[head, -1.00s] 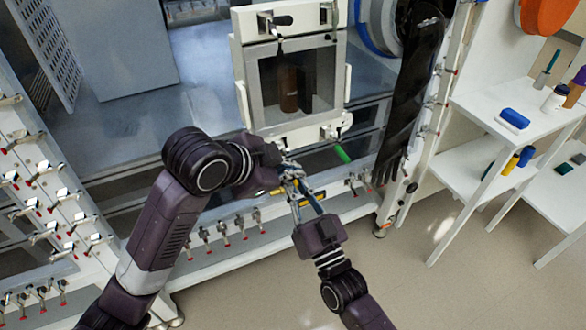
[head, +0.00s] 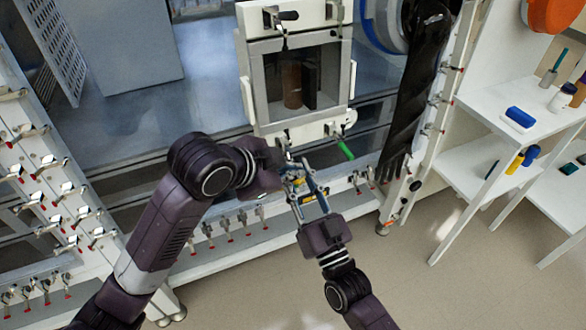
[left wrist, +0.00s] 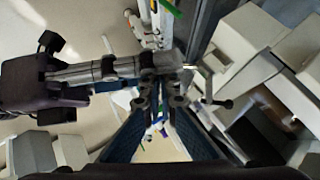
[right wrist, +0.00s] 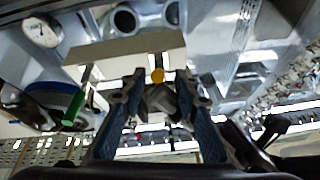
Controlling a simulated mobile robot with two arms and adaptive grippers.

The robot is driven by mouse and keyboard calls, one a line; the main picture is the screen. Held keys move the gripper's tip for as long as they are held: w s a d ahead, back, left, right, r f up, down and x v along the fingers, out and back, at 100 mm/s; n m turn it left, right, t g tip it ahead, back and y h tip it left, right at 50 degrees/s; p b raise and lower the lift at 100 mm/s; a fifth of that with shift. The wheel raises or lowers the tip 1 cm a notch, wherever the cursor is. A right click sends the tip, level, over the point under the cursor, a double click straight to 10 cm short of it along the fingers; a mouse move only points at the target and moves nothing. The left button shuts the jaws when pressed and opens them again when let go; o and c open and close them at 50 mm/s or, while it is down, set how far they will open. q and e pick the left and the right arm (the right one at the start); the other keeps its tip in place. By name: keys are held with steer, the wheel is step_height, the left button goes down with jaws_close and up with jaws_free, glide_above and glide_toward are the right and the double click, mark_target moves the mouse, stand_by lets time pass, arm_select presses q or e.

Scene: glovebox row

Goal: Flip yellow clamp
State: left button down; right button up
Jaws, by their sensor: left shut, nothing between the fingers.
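The yellow clamp shows only as a small yellow tip (right wrist: 157,75) in the right wrist view, just beyond my right fingertips; the rest of it is hidden by the grippers. My right gripper (head: 308,180) is open below the front of the small chamber; its spread fingers also show in the right wrist view (right wrist: 160,88). Grey metal parts show between those fingers. My left gripper (head: 287,165) is shut and empty, close beside the right one; its fingertips meet in the left wrist view (left wrist: 162,98). I cannot tell if the grippers touch.
The small chamber (head: 259,92) with a window stands just behind the grippers. A green-handled clamp (head: 345,150) is to their right. A black glove (head: 408,100) hangs further right. Rows of metal clamps (head: 75,215) line the left frame. A white shelf (head: 480,110) stands right; the floor is open.

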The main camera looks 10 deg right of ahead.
steer(key=v, duration=1.1)
step_height(320, 180, down, 23)
steer(key=d+n+g+h, duration=0.1)
steer(key=d+g+h, duration=0.1)
steer(key=g, duration=0.4)
steer(key=s+d+f+g+h, duration=0.15)
steer(key=s+f, duration=0.25)
steer(key=f, duration=0.5)
steer(key=s+d+f+g+h, duration=0.1)
steer(key=s+d+f+g, duration=0.25)
steer(key=f, duration=0.55)
arm_select(q)
steer(key=shift+f, duration=0.1)
arm_select(e)
steer(key=s+d+f+g+h, duration=0.1)
steer(key=s+d+f+g, duration=0.1)
steer(key=s+f, duration=0.4)
steer(key=s+d+f+g, duration=0.3)
steer(key=s+f, duration=0.3)
steer(key=s, duration=0.7)
steer(key=s+d+f+g+h, duration=0.1)
steer(key=s+f+g, duration=0.3)
steer(key=s, duration=0.6)
steer(key=shift+s+d+f+h, duration=0.2)
steer(key=shift+d+f+h, duration=0.15)
steer(key=shift+d+f, duration=0.45)
